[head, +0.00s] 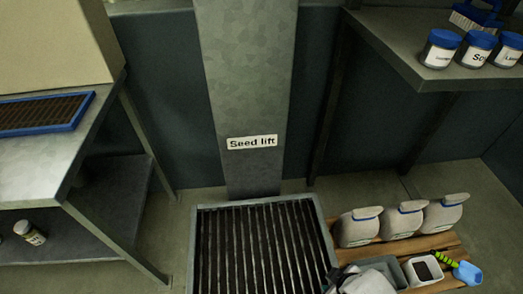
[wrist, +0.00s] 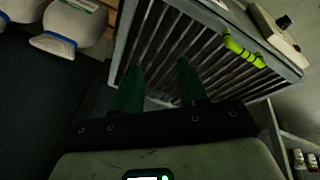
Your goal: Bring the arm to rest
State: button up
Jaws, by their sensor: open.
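In the wrist view my gripper (wrist: 159,66) shows two dark green fingers, set well apart with nothing held between them. Beyond the fingers is a slatted grate (wrist: 215,50) in a pale frame. The gap between the fingers is clear, and no object touches them in view. In the head view I cannot make out the gripper's fingers. A pale shape at the bottom right there may be part of my arm, but I cannot tell.
The grate (head: 262,250) stands below a post labelled Seed lift (head: 252,142). Several sacks (head: 403,220) stand right of it. A yellow-green segmented thing (wrist: 243,50) is by the grate. A metal bench (head: 35,160) is left; a shelf with jars (head: 440,48) is upper right.

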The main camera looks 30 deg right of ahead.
notch_tip(320, 180, up, 25)
jog(key=s+m+g+y+p, duration=0.1)
jog(key=m+g+p, duration=0.1)
jog(key=p, duration=1.7)
jog(key=shift+s+f+m, duration=0.15)
jog(key=shift+s+m, duration=0.2)
jog(key=shift+m, duration=0.25)
jog(key=shift+a, duration=0.1)
